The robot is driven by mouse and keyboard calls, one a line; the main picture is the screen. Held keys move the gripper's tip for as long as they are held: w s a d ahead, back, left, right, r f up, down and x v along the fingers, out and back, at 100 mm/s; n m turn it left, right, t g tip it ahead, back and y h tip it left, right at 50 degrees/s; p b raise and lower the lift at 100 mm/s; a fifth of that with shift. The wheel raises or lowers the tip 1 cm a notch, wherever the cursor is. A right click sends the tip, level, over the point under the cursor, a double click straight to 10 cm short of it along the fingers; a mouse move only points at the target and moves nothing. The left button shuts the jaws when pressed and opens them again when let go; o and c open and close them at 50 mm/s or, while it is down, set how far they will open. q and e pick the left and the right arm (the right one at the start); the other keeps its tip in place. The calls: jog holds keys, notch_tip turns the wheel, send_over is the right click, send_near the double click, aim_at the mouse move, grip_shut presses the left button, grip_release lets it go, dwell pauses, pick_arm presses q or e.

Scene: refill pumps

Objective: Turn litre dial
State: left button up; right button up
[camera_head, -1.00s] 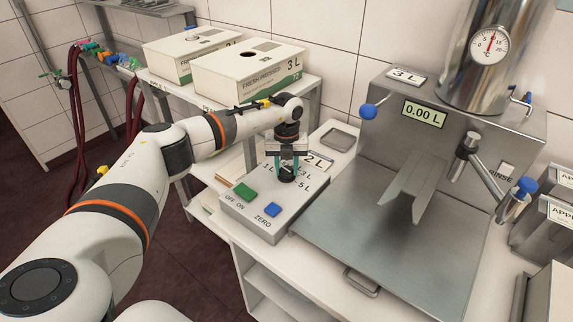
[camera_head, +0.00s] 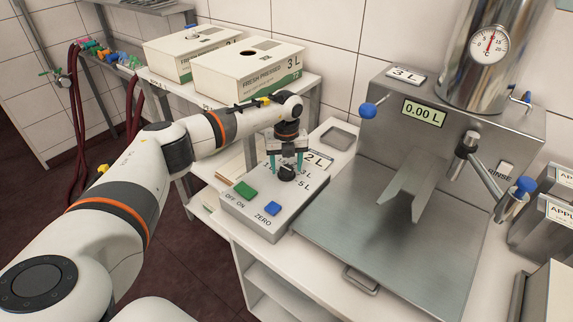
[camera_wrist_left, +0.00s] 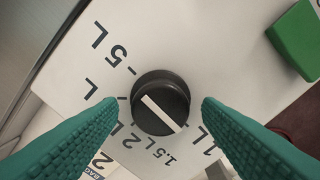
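The litre dial (camera_head: 287,174) is a round black knob with a white line, on top of the grey control box (camera_head: 236,214). In the left wrist view the dial (camera_wrist_left: 160,102) sits mid-frame, ringed by litre labels including 5 L, 2 L, 1.5 L and 1 L. Its white line slants from upper left to lower right; the lower end lies between the 1.5 L and 1 L labels. My left gripper (camera_head: 286,166) points down over the dial. Its teal fingers are open, one on each side of the knob, with gaps to it. My right gripper is in neither view.
The box also has a green OFF/ON button (camera_head: 245,190) and a blue ZERO button (camera_head: 272,208). To its right stands the steel filler, its display (camera_head: 424,113) reading 0.00 L. A 2 L card (camera_head: 318,159) lies behind the dial. Cartons (camera_head: 248,72) stand on the shelf behind.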

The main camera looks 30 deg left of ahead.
aim_at(287, 168)
pick_arm(q)
notch_tip(287, 168, up, 12)
jog(key=b, duration=0.3)
dwell(0.4)
jog(key=shift+f, duration=0.1)
dwell(0.3)
